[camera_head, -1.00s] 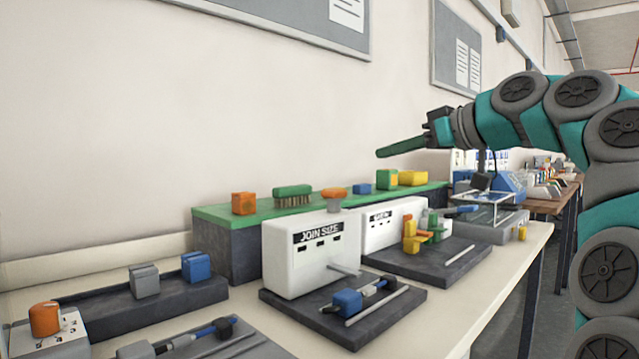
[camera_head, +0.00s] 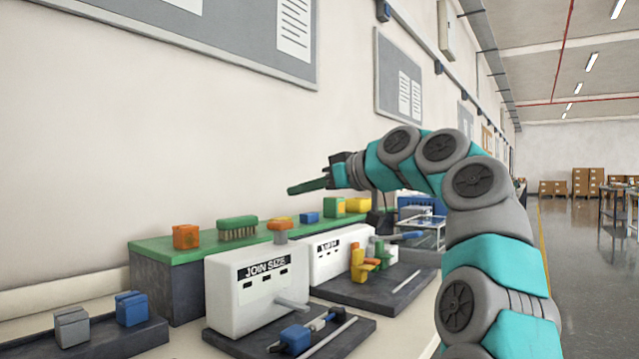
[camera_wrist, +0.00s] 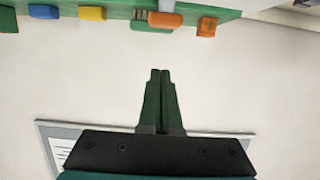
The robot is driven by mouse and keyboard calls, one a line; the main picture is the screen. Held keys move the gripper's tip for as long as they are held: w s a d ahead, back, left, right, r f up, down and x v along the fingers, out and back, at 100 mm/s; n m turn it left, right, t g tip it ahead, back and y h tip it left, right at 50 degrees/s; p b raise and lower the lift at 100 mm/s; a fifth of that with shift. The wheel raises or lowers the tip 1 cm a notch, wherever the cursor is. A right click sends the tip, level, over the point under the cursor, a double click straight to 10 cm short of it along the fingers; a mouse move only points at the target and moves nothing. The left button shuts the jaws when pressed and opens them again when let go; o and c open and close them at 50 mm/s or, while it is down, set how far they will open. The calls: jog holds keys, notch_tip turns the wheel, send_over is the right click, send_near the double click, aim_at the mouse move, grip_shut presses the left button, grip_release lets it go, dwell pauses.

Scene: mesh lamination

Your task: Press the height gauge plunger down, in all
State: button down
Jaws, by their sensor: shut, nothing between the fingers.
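My gripper (camera_head: 292,189) is shut and empty. Its green fingers point left in the head view, in the air above the back row of the bench. An orange mushroom-shaped knob (camera_head: 281,226) stands on a grey stem at the top of the white box marked JOIN SIZE (camera_head: 229,298); I cannot tell for sure that it is the height gauge plunger. My gripper is above it and apart from it. In the wrist view the shut fingertips (camera_wrist: 160,74) are over bare wall, and an orange top (camera_wrist: 165,20) shows at the upper edge.
A green-topped shelf (camera_head: 160,250) carries an orange block (camera_head: 185,236), a green brush (camera_head: 237,228) and blue and yellow blocks. A second white box (camera_head: 325,262) and a small clear-topped stand (camera_head: 425,222) are further right. The air left of my gripper is free.

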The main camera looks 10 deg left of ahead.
aim_at(280, 226)
jog(key=x, duration=0.3)
jog(key=shift+a+f, duration=0.1)
jog(key=shift+f, duration=0.3)
jog(key=shift+s+f+b, duration=0.15)
jog(key=shift+f+b, duration=0.6)
jog(key=shift+b, duration=0.2)
jog(key=shift+f+b, duration=0.55)
jog(key=shift+f, duration=0.3)
